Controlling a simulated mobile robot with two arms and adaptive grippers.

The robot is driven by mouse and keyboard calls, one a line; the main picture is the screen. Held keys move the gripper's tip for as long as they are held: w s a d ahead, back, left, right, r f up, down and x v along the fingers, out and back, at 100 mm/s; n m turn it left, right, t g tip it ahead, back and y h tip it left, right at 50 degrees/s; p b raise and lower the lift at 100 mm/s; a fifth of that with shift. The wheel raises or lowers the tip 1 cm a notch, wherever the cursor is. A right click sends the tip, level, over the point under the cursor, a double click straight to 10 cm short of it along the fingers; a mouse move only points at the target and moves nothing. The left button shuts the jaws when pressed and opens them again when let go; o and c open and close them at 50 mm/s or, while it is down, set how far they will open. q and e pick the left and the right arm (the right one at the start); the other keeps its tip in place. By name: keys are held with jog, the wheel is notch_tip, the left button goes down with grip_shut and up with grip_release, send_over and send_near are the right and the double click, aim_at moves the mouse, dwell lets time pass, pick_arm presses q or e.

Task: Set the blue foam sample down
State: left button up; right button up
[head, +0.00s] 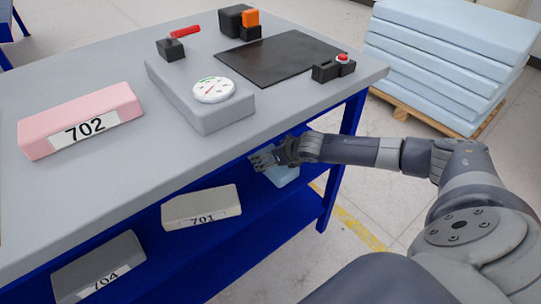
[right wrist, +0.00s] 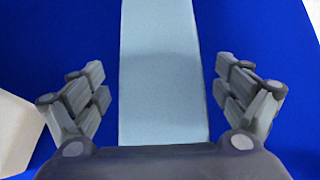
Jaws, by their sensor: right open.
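The blue foam sample (head: 284,175) lies on the blue lower shelf under the table's right end, partly hidden by my right gripper in the head view. In the right wrist view the light blue sample (right wrist: 163,75) runs lengthwise between the fingers, flat on the shelf. My right gripper (head: 262,160) is open, with its fingers (right wrist: 165,95) spread on both sides of the sample and a visible gap on each side. My left gripper is not in view.
The blue shelf (head: 205,262) also holds cream block 701 (head: 201,205) and grey block 704 (head: 98,265). On the grey tabletop (head: 60,205) are pink block 702 (head: 80,115), a gauge device (head: 215,120), a black mat (head: 280,58) and a red-button box (head: 335,68). Blue foam slabs (head: 445,55) stand behind.

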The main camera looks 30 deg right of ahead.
jog(key=p+v, duration=0.1)
jog(key=v, duration=0.6)
jog(key=shift+s+r+p, duration=0.1)
jog(key=shift+p, duration=0.2)
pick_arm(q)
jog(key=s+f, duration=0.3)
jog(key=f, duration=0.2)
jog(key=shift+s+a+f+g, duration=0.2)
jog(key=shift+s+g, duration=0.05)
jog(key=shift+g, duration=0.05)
